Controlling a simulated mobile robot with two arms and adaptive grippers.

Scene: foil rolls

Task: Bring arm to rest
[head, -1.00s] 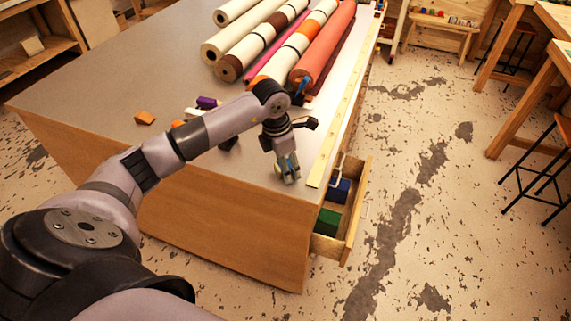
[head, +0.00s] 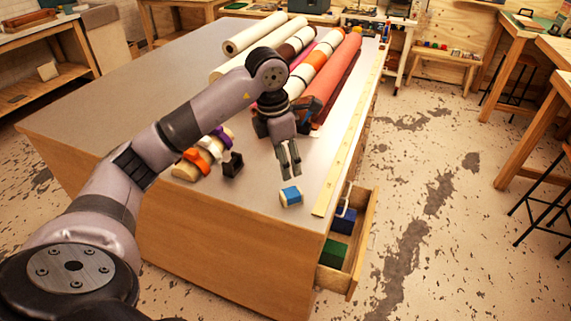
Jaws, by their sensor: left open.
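My left arm comes in from the left over the table (head: 95,105). My left gripper (head: 290,172) is open and empty, its fingers pointing down toward the front right of the tabletop. A small blue and cream block (head: 291,196) sits on the table just in front of the fingertips, apart from them. The foil rolls lie side by side further back, among them a red roll (head: 340,75) and a white roll (head: 255,38). My arm hides part of the rolls. My right gripper is not in view.
An open drawer (head: 363,242) with a blue and a green block juts out at the table's right side. Small orange, purple and dark pieces (head: 203,155) lie near the front edge. A yellow ruler strip (head: 345,150) runs along the right edge. The floor to the right is open.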

